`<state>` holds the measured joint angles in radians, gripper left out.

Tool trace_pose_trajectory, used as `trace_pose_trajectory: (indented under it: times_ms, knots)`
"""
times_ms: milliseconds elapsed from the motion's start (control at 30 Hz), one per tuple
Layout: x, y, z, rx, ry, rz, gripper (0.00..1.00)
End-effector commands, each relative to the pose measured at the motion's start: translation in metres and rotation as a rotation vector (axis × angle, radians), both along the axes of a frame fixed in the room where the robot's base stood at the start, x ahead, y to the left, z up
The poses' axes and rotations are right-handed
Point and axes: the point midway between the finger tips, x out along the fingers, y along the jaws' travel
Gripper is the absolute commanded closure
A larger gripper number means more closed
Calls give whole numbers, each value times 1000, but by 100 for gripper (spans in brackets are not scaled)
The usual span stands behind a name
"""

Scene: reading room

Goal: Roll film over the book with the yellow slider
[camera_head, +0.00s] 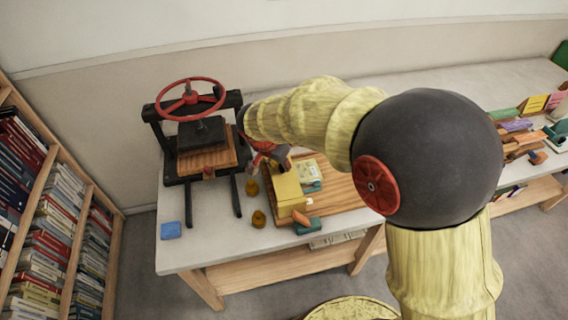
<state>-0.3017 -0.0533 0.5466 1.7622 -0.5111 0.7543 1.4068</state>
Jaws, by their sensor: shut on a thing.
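The yellow slider (288,193), a boxy yellow block, is on the wooden board (343,192) on the table. My gripper (279,164) is at the slider's far end, partly hidden by my arm. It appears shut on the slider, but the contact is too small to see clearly. A small book with a pale yellow-green cover (307,170) lies just right of the slider, partly covered by it. I cannot make out any film.
A black press with a red wheel (190,98) stands left of the board. Two amber knob-like pieces (258,219) and a blue block (171,230) sit on the table (205,250). Teal and orange pieces (304,222) lie at the board's front. My arm hides the table's middle.

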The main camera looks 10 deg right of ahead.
Motion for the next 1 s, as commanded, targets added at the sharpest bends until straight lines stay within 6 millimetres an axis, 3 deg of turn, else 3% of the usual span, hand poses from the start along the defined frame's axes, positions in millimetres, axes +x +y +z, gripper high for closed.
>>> trace_pose_trajectory:
  times_ms: [67, 100, 400, 767, 1000]
  knots:
    - [1, 4, 0, 6, -3, 2, 100]
    - [1, 4, 0, 7, -4, 2, 82]
    - [0, 3, 0, 5, -3, 2, 65]
    - [0, 3, 4, 3, -3, 2, 64]
    - [-10, 13, 38, 6, -7, 3, 64]
